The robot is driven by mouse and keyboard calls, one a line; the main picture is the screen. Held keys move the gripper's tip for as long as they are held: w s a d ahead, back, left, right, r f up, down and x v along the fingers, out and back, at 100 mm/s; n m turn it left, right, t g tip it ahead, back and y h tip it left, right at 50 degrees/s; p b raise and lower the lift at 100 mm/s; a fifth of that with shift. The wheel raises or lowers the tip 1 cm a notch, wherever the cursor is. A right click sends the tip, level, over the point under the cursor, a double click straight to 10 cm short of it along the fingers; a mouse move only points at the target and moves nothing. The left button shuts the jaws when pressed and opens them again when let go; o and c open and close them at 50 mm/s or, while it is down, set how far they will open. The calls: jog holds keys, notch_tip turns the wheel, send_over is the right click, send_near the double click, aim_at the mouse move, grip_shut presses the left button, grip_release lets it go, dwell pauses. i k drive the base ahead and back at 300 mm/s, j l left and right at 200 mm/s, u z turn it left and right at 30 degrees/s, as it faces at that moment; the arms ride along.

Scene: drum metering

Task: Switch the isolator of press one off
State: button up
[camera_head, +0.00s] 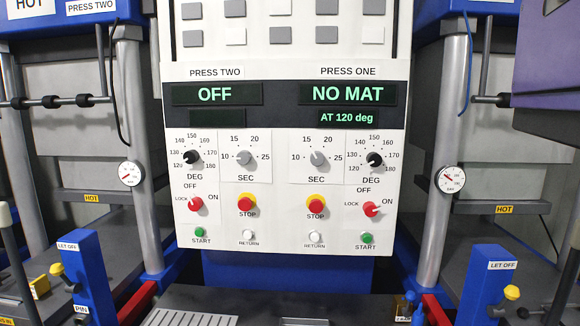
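The press one isolator (371,209) is a red rotary knob at the lower right of the white control panel (285,270). LOCK, OFF and ON are printed around it. Its handle appears turned to the right, toward ON. The press one display (347,94) is lit and reads NO MAT, with AT 120 deg below. The similar press two isolator (195,204) is at the panel's lower left; its handle position is hard to read. The press two display (214,94) reads OFF. My gripper is not in view.
Stop buttons (316,204), a green start button (367,238) and dials (375,159) sit close around the isolator. Presses with steel columns (442,150) and HOT labels flank the panel. A blue LET OFF post (488,285) stands at lower right.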

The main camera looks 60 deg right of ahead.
aim_at(371, 209)
jog(key=z, duration=1.6)
